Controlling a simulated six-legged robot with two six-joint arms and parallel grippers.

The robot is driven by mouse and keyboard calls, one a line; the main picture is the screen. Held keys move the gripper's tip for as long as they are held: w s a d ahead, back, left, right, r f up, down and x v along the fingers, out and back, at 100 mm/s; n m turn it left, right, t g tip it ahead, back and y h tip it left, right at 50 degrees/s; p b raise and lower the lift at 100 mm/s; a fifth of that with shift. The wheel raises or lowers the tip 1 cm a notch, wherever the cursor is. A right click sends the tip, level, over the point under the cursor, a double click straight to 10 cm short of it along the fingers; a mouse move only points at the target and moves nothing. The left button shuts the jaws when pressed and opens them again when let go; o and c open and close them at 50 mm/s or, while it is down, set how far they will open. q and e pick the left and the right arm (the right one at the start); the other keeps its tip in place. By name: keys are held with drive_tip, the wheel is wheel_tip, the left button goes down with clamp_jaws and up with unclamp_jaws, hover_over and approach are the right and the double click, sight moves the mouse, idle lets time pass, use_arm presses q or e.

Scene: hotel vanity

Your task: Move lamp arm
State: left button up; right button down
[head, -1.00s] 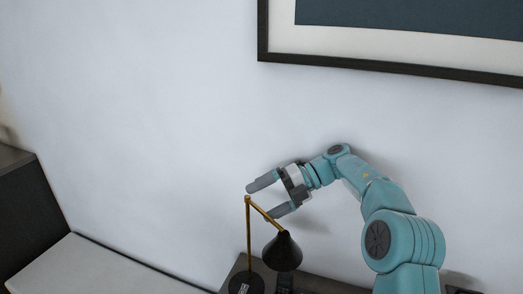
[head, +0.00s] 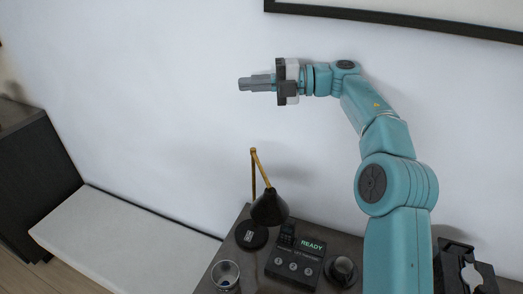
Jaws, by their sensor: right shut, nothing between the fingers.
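The desk lamp stands on the dark vanity top, with a round black base (head: 251,235), a thin brass arm (head: 259,169) and a black cone shade (head: 270,208). The brass arm rises from the base to a joint and bends down to the shade. My right gripper (head: 245,84) is shut and empty, pointing left. It is above the lamp in the picture and apart from it. My left gripper is not in view.
A device with a READY screen (head: 313,246) and numbered buttons sits right of the lamp. A glass (head: 226,276), a dark round cup (head: 341,270) and a black holder (head: 466,268) stand nearby. A white bench (head: 110,237) and dark cabinet (head: 35,178) are at left.

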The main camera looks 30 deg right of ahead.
drive_tip(key=w+a+r+m+t+h+b, duration=0.1)
drive_tip(key=w+a+r+m+t+h, duration=0.15)
drive_tip(key=w+m+t+h, duration=0.55)
drive_tip(key=w+a+r+m+t+h, duration=0.25)
drive_tip(key=r+m+h, duration=0.2)
drive_tip(key=m, duration=0.75)
drive_tip(key=s+a+f+m+g+h, duration=0.4)
drive_tip(key=s+f+m+g+h, duration=0.25)
drive_tip(key=f+m+g, duration=0.35)
drive_tip(key=s+a+f+m+g+h+b, duration=0.1)
drive_tip(key=s+a+f+m+g, duration=0.2)
drive_tip(key=s, duration=0.5)
drive_tip(key=s+a+f+m+g+h+b, duration=0.15)
drive_tip(key=s+f+g, duration=0.25)
drive_tip(key=s, duration=0.5)
drive_tip(key=p, duration=0.2)
hover_over(259, 203)
drive_tip(key=a, duration=0.1)
drive_tip(key=shift+n+y, duration=0.35)
drive_tip(key=shift+n, duration=0.1)
wheel_tip(259, 203, down, 9)
drive_tip(key=shift+w+a+f, duration=0.1)
drive_tip(key=shift+s+d, duration=0.3)
drive_tip(key=shift+d, duration=0.25)
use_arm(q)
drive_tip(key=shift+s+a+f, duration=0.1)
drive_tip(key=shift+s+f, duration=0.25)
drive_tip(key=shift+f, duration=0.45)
use_arm(e)
drive_tip(key=shift+w+f, duration=0.15)
